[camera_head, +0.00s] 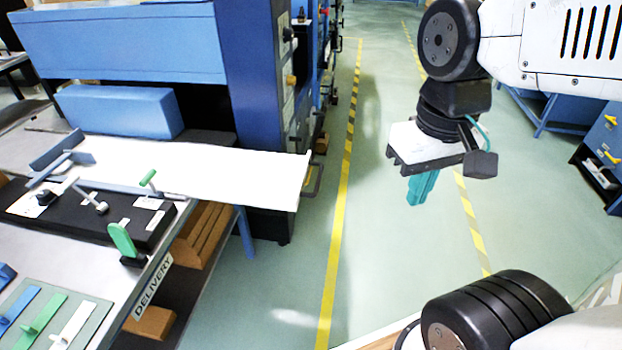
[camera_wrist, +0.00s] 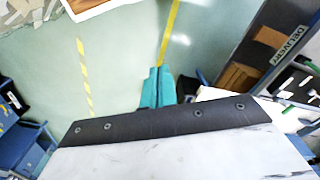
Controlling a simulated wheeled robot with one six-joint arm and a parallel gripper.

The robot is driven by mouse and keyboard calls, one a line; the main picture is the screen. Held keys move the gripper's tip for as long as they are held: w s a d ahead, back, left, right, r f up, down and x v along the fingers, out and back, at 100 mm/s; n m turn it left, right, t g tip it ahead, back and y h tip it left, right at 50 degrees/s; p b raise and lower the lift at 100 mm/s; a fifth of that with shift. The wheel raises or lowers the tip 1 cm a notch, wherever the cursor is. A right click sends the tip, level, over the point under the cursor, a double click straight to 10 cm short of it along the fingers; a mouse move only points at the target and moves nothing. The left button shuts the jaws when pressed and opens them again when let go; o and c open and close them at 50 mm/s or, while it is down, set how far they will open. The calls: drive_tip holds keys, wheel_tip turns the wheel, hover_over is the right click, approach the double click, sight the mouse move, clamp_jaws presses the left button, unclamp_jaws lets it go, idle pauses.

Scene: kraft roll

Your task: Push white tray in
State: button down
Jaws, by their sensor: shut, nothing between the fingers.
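The white tray (camera_head: 230,178) is a long flat panel in the head view. It juts out to the right from the blue machine, past the bench edge and over the aisle. A dark handle (camera_head: 314,180) is at its right end. My gripper (camera_head: 421,188) hangs over the floor to the right of the tray, apart from its end, with teal fingers together and empty. The fingers also show in the wrist view (camera_wrist: 158,90), pointing at the green floor.
The bench marked DELIVERY (camera_head: 153,287) stands at left, with a green-handled clamp (camera_head: 123,241) and a black block (camera_head: 85,212) near the tray. The blue machine (camera_head: 255,80) rises behind. Yellow lines (camera_head: 338,235) mark the floor. The aisle between tray and gripper is clear.

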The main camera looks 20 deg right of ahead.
drive_tip(key=w+a+f+m+g+y, duration=0.1)
drive_tip(key=w+f+m+g+y, duration=0.1)
drive_tip(key=w+f+m+y, duration=0.45)
drive_tip(key=m+t+y, duration=0.1)
drive_tip(key=m+t, duration=0.5)
drive_tip(key=m, duration=1.1)
approach(303, 185)
drive_tip(key=x, duration=0.6)
drive_tip(key=shift+w+d+f, duration=0.2)
drive_tip(key=shift+f, duration=0.1)
